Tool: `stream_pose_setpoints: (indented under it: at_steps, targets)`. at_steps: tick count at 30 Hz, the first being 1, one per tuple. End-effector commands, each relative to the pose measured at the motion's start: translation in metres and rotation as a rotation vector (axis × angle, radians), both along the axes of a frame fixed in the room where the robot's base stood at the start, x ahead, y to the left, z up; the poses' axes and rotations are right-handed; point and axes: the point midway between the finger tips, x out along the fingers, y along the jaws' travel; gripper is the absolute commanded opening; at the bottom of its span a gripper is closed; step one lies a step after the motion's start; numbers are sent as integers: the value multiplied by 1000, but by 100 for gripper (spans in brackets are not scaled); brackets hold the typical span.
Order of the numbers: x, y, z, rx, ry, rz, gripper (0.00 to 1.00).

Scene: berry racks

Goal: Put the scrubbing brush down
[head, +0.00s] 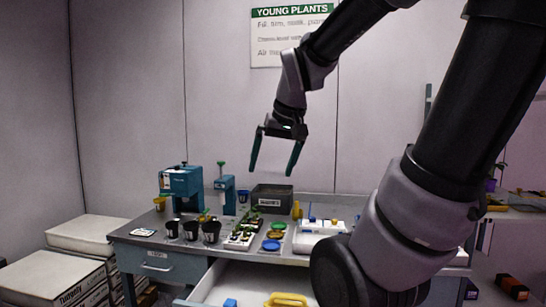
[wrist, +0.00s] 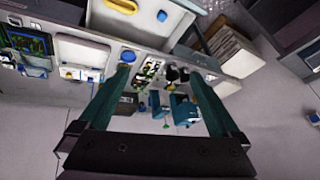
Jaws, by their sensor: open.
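My gripper (head: 272,172) is open and empty, held high above the back of the workbench, fingers pointing down. In the wrist view the gripper (wrist: 158,75) has its two green fingers wide apart with nothing between them. I cannot pick out a scrubbing brush for certain. An open white drawer (head: 240,275) at the bench front holds a small blue item (head: 230,302) and a yellow looped item (head: 288,299). The blue item (wrist: 161,16) and yellow item (wrist: 122,5) also show in the wrist view; either could be a brush, too small to tell.
The bench (head: 150,240) carries black pots (head: 211,231), a teal machine (head: 181,183), a dark bin (head: 271,197) and a white tray (head: 310,242). White boxes (head: 50,275) are stacked at left. My arm hides the bench's right part. The air around my gripper is clear.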

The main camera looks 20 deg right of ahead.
Motion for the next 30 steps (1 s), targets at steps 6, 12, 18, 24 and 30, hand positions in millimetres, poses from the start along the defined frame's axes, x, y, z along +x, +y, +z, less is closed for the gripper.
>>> stream_pose_setpoints:
  at_steps: [6,12,18,24,30]
  targets:
    - [-39,15,22,129,-98,-80,99]
    - [-50,20,26,171,-121,-101,99]
    - [-50,20,27,172,-121,-102,99]
    - [-49,20,27,171,-121,-101,99]
    - [-49,20,27,170,-121,-102,99]
